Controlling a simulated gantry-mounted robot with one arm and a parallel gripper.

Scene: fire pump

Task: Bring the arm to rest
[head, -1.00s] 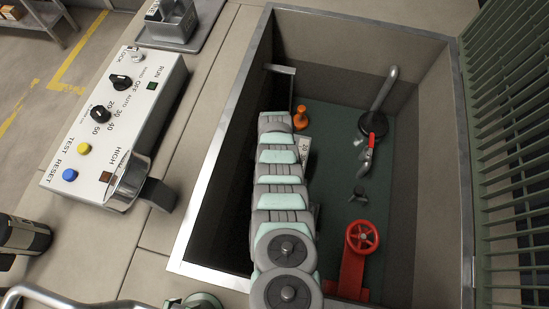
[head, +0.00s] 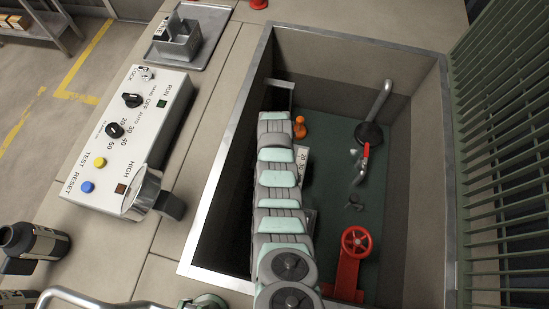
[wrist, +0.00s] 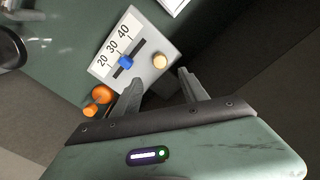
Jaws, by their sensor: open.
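My gripper (wrist: 166,92) is open in the wrist view, its two fingers apart with nothing between them. Beyond the fingertips is a white panel (wrist: 140,50) marked 20, 30, 40 with a blue slider (wrist: 126,62) and a cream knob (wrist: 160,61). In the head view my arm reaches down into the sunken pit, and its links hide the gripper. Part of the white panel (head: 302,163) shows beside the arm.
The pit holds an orange knob (head: 299,127), a red-handled valve (head: 365,151) and a red handwheel (head: 356,241). Its metal rim (head: 223,156) surrounds the arm. A control box (head: 130,140) stands left of the pit, and a green slatted grille (head: 502,150) is at the right.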

